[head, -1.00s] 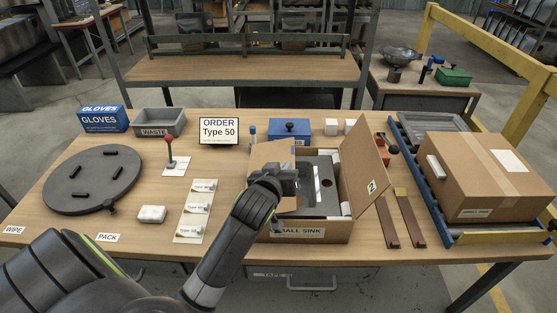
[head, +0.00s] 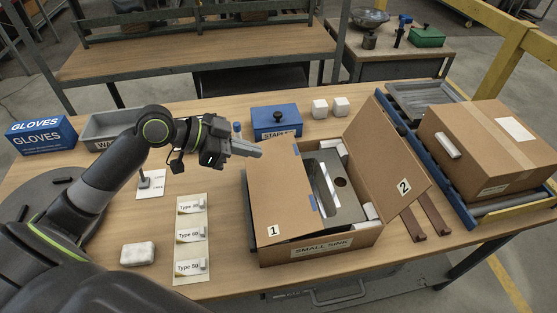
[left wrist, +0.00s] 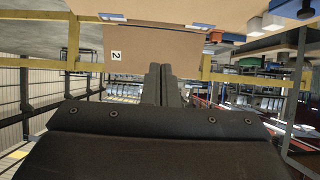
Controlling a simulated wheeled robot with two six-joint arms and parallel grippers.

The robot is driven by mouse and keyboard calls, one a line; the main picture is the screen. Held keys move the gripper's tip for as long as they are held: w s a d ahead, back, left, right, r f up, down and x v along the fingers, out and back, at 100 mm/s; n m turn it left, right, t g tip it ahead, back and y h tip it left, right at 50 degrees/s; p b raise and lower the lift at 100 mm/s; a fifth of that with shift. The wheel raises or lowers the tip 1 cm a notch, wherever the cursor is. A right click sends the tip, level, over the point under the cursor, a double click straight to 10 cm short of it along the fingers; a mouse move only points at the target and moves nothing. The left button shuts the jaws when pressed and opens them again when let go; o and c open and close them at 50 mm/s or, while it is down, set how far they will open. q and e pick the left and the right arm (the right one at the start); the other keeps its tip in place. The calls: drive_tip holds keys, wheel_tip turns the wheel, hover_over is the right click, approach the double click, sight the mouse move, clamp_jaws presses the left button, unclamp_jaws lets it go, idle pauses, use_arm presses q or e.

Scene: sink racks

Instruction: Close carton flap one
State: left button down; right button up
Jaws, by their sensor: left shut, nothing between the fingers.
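The open carton (head: 340,243), labelled SMALL SINK, stands on the table with a grey sink (head: 345,205) inside. Flap one (head: 280,195), marked 1 and with blue tape along its inner edge, lies over the left part of the opening, slightly tilted. Flap two (head: 390,165), marked 2, stands raised and leans outward to the right. My left gripper (head: 260,151) is shut and empty, near flap one's far left corner; I cannot tell if it touches. In the left wrist view its fingers (left wrist: 163,84) are together, with flap two (left wrist: 150,50) beyond. My right gripper is not in view.
Brown strips (head: 432,213) and a closed carton (head: 490,150) on a roller rack are to the right.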

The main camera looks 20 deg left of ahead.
use_arm(q)
drive_tip(key=p, duration=0.2)
hover_over(295, 178)
drive_tip(key=a, duration=0.1)
drive_tip(key=f, duration=0.2)
drive_tip(key=s+f, duration=0.1)
drive_tip(key=f, duration=0.1)
drive_tip(key=shift+a+f, duration=0.15)
drive_tip(key=shift+f, duration=0.2)
drive_tip(key=f, duration=0.2)
drive_tip(key=shift+w+d+f, duration=0.15)
drive_tip(key=shift+d+f, duration=0.05)
drive_tip(key=shift+f, duration=0.1)
drive_tip(key=shift+w+f+p, duration=0.1)
drive_tip(key=shift+f+p, duration=0.2)
drive_tip(key=shift+f, duration=0.35)
drive_tip(key=shift+d, duration=0.1)
drive_tip(key=f+b, duration=0.2)
drive_tip(key=d+f+b, duration=0.1)
drive_tip(key=shift+w+f, duration=0.15)
drive_tip(key=shift+w, duration=0.2)
